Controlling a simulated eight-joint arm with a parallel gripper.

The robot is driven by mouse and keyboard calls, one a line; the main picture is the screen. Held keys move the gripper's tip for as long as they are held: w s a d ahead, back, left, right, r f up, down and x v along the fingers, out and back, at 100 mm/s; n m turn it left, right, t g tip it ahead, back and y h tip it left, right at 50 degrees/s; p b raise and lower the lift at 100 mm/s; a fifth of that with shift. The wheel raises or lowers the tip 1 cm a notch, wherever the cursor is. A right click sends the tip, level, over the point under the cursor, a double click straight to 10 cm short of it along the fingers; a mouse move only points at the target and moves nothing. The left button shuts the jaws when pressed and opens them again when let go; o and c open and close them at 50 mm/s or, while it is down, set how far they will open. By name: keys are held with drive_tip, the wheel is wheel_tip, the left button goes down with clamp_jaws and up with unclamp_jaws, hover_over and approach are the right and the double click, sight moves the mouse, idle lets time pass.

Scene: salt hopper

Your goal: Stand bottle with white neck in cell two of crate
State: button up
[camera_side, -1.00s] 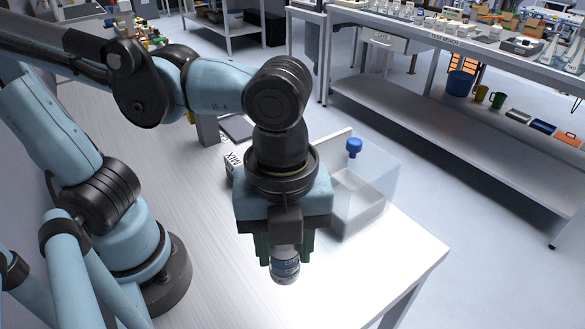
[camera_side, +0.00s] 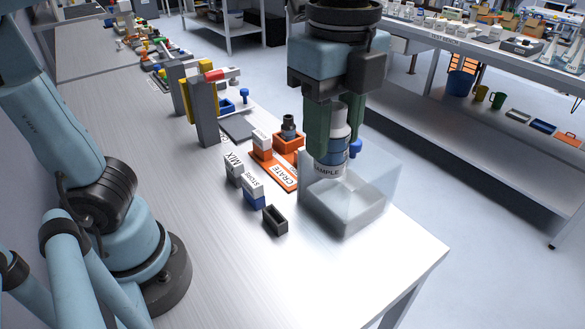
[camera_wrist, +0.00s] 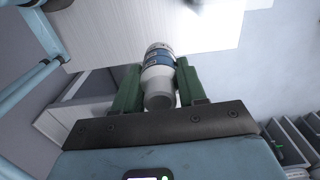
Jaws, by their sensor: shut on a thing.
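My gripper (camera_side: 335,148) is shut on a bottle (camera_side: 332,160) with a white and grey body and a blue band, its two green fingers on either side. It holds the bottle roughly upright in front of or over the clear box; I cannot tell which. In the wrist view the bottle (camera_wrist: 158,72) sits between the fingers, its pale grey end towards the camera. The orange crate (camera_side: 290,146), with a "CRATE" plate, stands left of the gripper. A dark bottle (camera_side: 288,127) stands in its far cell. The rest of the crate is partly hidden.
A clear box (camera_side: 375,185) with a grey floor and a blue knob (camera_side: 355,147) stands on the right. Left of it are a small dark open box (camera_side: 275,220), a "STORE" block (camera_side: 254,196) and a "MIX" block (camera_side: 234,172).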

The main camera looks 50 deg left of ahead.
drive_tip(key=w+a+f+n, duration=0.1)
drive_tip(key=w+a+n, duration=0.75)
drive_tip(key=a, duration=0.35)
drive_tip(key=w+a+f+n, duration=0.1)
drive_tip(key=w+a+n, duration=0.75)
drive_tip(key=a, duration=0.45)
drive_tip(key=shift+m, duration=0.3)
drive_tip(key=f, duration=2)
drive_tip(key=shift+w+d+f, duration=0.3)
drive_tip(key=shift+f, duration=0.05)
drive_tip(key=shift+f, duration=0.2)
